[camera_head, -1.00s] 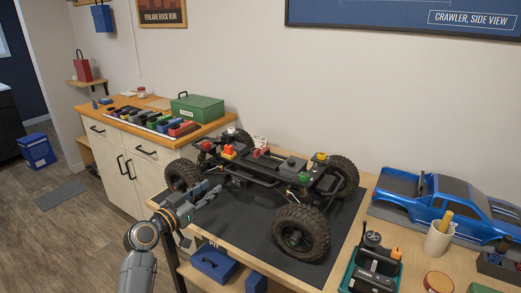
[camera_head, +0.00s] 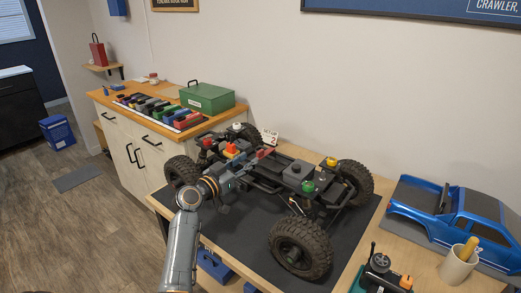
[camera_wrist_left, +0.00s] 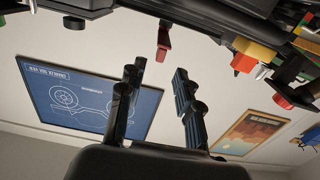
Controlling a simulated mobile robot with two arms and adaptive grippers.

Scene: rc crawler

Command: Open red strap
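The red strap (camera_head: 265,153) lies across the middle of the black crawler chassis (camera_head: 268,183). In the left wrist view, which looks upward, a red piece that looks like the strap's end (camera_wrist_left: 163,42) hangs from the chassis, beyond the fingertips and between their lines. My left gripper (camera_head: 238,172) is at the near side of the chassis, just below and left of the strap. In the left wrist view its two fingers (camera_wrist_left: 160,85) are apart with nothing between them. The arm partly hides the chassis side. My right gripper is not in view.
The chassis stands on a dark mat (camera_head: 236,229) on the wooden workbench. A blue truck body (camera_head: 455,215), a cup (camera_head: 458,265) and a teal tray (camera_head: 359,281) are at the right. A green box (camera_head: 207,97) stands on the cabinet behind.

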